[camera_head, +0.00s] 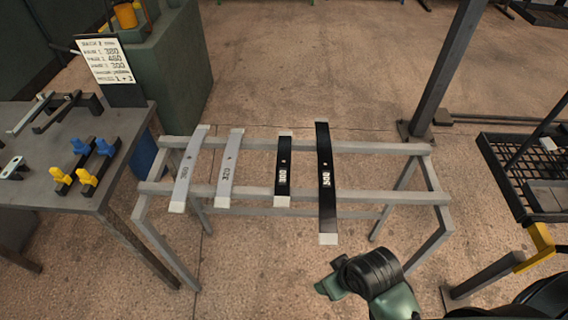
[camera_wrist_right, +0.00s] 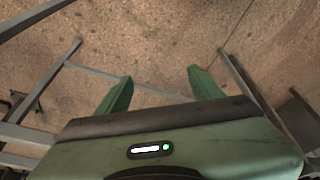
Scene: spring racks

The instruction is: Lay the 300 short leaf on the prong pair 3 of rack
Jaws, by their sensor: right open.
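Four leaves lie across the grey frame. The short black leaf (camera_head: 284,155), third from the left, carries a white number that looks like 300. A longer black leaf (camera_head: 325,205) to its right carries a similar number. Two grey leaves (camera_head: 187,175) (camera_head: 228,172) lie to the left. My right gripper (camera_head: 331,275) is just below the longer black leaf's near end in the picture, apart from it. In the wrist view, its green fingers (camera_wrist_right: 160,82) are spread with nothing between. My left gripper is out of view. I cannot make out numbered prong pairs.
A grey table (camera_head: 105,200) at left holds blue and yellow blocks (camera_head: 87,178). A lettered sign (camera_head: 105,60) stands behind it. A dark post (camera_head: 445,70) and a black mesh rack (camera_head: 510,160) are at right. Bare floor lies beyond the grey frame (camera_head: 365,192).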

